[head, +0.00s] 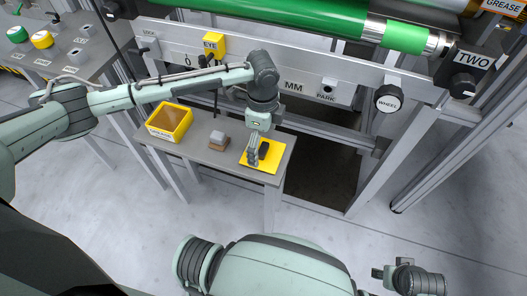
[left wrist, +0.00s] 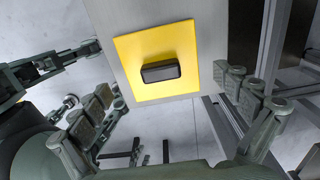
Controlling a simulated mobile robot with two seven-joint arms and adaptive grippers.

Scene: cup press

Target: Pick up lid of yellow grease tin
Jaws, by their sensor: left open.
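The lid is a flat yellow square (head: 270,165) with a black handle (head: 263,150), lying at the right end of a small grey table. In the left wrist view the lid (left wrist: 142,88) lies ahead, with its black handle (left wrist: 161,71) near its middle. My left gripper (head: 257,157) points down over the lid in the head view. The open yellow tin (head: 169,122) stands at the table's left end. My right gripper (head: 400,279) shows partly at the bottom right; its fingers are unclear.
A grey block on a brown base (head: 218,140) stands between the tin and the lid. A metal rail (head: 290,82) with a yellow EYE box (head: 214,44) and a WHEEL knob (head: 388,98) runs behind the table. A green roller (head: 300,15) lies above. The floor in front is clear.

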